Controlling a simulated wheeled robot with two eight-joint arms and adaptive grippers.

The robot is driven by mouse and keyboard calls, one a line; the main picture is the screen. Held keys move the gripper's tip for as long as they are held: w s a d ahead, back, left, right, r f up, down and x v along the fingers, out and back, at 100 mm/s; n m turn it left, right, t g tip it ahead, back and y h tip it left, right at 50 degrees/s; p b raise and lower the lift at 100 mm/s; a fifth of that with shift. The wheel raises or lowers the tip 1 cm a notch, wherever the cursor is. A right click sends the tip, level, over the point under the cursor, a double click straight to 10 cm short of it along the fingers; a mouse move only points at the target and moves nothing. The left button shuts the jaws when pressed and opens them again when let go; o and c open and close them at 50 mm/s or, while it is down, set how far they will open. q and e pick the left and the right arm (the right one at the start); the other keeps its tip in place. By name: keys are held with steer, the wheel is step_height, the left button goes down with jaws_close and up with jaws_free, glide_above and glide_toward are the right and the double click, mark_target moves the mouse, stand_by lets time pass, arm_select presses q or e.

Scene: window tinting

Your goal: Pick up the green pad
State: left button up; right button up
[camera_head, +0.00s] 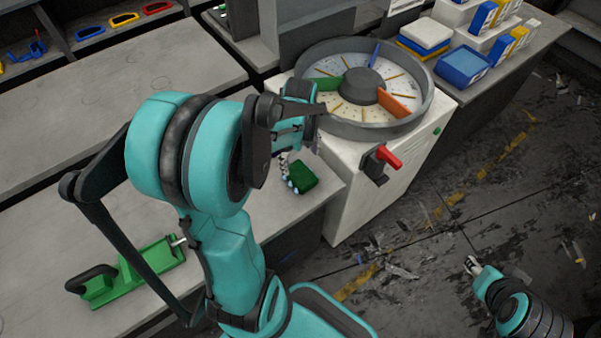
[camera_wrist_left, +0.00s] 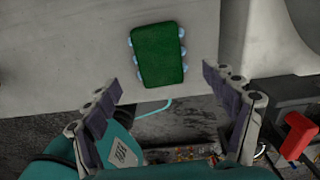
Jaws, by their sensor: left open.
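The green pad (camera_head: 303,177) lies on the grey table near its front edge, beside the white machine. In the left wrist view the pad (camera_wrist_left: 158,55) is a dark green rounded rectangle with light blue knobs along its two long sides. My left gripper (camera_wrist_left: 165,92) is open and empty, its two fingers spread wide below the pad in that view, apart from it. In the head view my left wrist hangs just behind the pad and hides most of the fingers. My right gripper (camera_head: 473,266) is out over the floor, far from the pad; its finger gap is too small to judge.
A white machine (camera_head: 345,190) with a round segmented dial (camera_head: 400,128) and a red handle (camera_head: 389,158) stands right of the pad. A green tool (camera_head: 130,272) with a dark handle lies at the table's left front. Boxes (camera_head: 463,66) stand at the back right.

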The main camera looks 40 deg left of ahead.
mark_target(300, 174)
arm_select(q)
step_height(300, 174, down, 3)
steer(key=shift+a+b, duration=0.15)
steer(key=shift+b, duration=0.5)
step_height(300, 174, down, 4)
steer(key=b, duration=0.2)
steer(key=shift+f+b, duration=0.15)
steer(key=shift+b, duration=0.15)
steer(key=shift+f, duration=0.45)
steer(key=shift+r, duration=0.1)
steer(key=shift+c, duration=0.5)
steer(key=c, duration=1.2)
